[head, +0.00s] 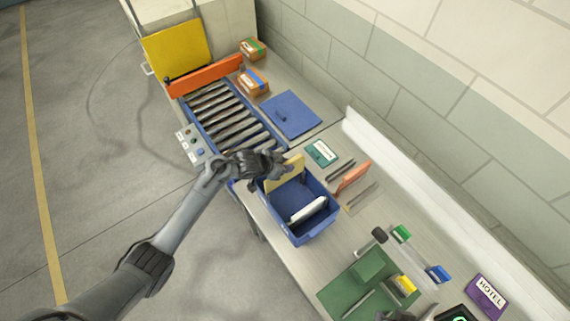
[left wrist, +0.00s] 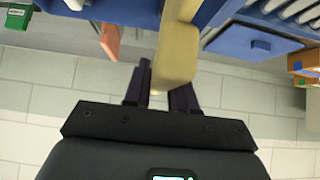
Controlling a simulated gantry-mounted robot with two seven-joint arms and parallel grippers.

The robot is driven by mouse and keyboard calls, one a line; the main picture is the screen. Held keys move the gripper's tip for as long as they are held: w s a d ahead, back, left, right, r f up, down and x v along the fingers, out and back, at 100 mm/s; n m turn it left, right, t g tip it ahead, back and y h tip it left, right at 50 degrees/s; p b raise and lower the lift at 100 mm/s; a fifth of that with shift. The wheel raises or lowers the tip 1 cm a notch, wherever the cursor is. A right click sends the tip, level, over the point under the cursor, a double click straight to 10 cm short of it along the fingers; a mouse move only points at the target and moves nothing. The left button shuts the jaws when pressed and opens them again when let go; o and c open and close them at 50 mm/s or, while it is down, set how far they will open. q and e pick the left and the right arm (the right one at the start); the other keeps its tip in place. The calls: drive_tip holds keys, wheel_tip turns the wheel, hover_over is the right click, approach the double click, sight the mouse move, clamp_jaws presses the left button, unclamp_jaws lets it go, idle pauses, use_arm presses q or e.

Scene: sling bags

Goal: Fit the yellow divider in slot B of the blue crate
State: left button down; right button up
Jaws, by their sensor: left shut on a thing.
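My left gripper (head: 280,168) is shut on the yellow divider (head: 291,174), a pale yellow panel held at the far left end of the blue crate (head: 311,233). The divider's lower part is at or inside the crate's far end; I cannot tell how deep it sits or whether it touches a slot. In the left wrist view the divider (left wrist: 179,55) stands between my dark fingers (left wrist: 163,85), with the crate's blue wall behind. A white divider (head: 308,210) stands inside the crate nearer its front. No slot letters are readable. Dark parts at the bottom right edge may be my right gripper.
A roller conveyor (head: 228,117) lies beyond the crate, with a blue panel (head: 290,114) and small boxes (head: 252,82) nearby. An orange-red piece (head: 353,177) lies right of the crate. A green mat (head: 345,292) and several clamps or blocks occupy the near bench.

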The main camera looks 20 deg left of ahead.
sight(287, 180)
use_arm(q)
drive_tip(key=shift+p, duration=0.3)
idle(0.5)
drive_tip(key=shift+f+b, duration=0.35)
drive_tip(key=shift+f, duration=0.05)
idle(0.3)
drive_tip(key=shift+f+b, duration=0.7)
drive_tip(key=shift+f, duration=0.35)
drive_tip(key=shift+f+b, duration=0.65)
drive_tip(key=shift+f, duration=0.3)
drive_tip(key=shift+f+b, duration=0.65)
drive_tip(key=shift+f, duration=0.25)
drive_tip(key=shift+f+b, duration=0.65)
drive_tip(key=shift+f, duration=0.3)
drive_tip(key=shift+f+b, duration=0.9)
drive_tip(key=shift+f, duration=0.4)
drive_tip(key=c, duration=0.8)
unclamp_jaws()
drive_tip(key=shift+c, duration=0.2)
